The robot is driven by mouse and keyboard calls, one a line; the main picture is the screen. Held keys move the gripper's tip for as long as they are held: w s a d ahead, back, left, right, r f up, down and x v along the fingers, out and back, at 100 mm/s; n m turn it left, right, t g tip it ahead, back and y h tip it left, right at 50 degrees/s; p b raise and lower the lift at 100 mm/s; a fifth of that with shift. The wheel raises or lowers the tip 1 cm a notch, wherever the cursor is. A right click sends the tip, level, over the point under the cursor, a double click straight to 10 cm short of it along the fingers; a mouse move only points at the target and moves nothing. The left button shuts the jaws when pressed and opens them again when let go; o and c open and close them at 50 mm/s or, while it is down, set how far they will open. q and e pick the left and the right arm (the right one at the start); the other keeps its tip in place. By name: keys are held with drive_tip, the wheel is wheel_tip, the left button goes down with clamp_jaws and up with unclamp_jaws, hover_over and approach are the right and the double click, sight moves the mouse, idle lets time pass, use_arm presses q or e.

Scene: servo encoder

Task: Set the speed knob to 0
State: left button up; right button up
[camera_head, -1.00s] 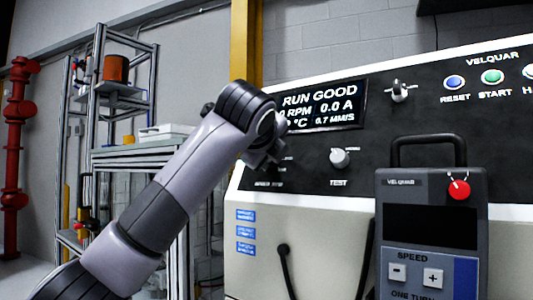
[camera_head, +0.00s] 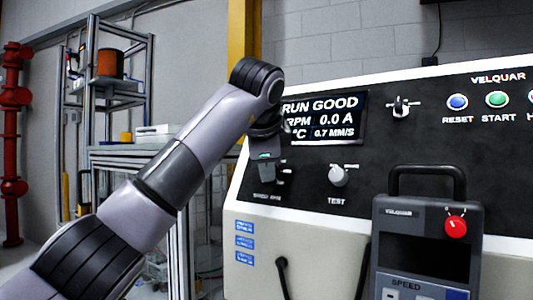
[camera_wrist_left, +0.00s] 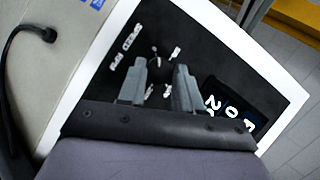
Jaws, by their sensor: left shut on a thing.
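The speed knob's place on the dark control panel (camera_head: 395,150) is at the panel's left end, above a small label (camera_head: 267,196) too blurred to read surely. My left gripper (camera_head: 270,176) is there, close to the panel face, and hides most of the knob. In the left wrist view, the two fingers (camera_wrist_left: 160,88) point at the panel with a narrow gap between them. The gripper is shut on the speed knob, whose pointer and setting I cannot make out. My right gripper is not in view.
A display (camera_head: 322,118) reads RUN GOOD, partly covered by my arm. The TEST knob (camera_head: 338,176) is right of my gripper. A grey pendant (camera_head: 425,245) with a red knob stands in front of the panel. A metal rack (camera_head: 120,95) is behind left.

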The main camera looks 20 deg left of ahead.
use_arm(q)
drive_tip(key=shift+n+g+p, duration=0.4)
drive_tip(key=shift+n+p, duration=0.05)
drive_tip(key=shift+n, duration=0.25)
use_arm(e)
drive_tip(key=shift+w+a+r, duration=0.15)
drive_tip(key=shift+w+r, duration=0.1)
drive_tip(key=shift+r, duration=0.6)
use_arm(q)
drive_tip(key=o, duration=1)
drive_tip(key=v, duration=0.7)
drive_tip(key=shift+a+r, duration=0.1)
drive_tip(key=shift+a, duration=0.05)
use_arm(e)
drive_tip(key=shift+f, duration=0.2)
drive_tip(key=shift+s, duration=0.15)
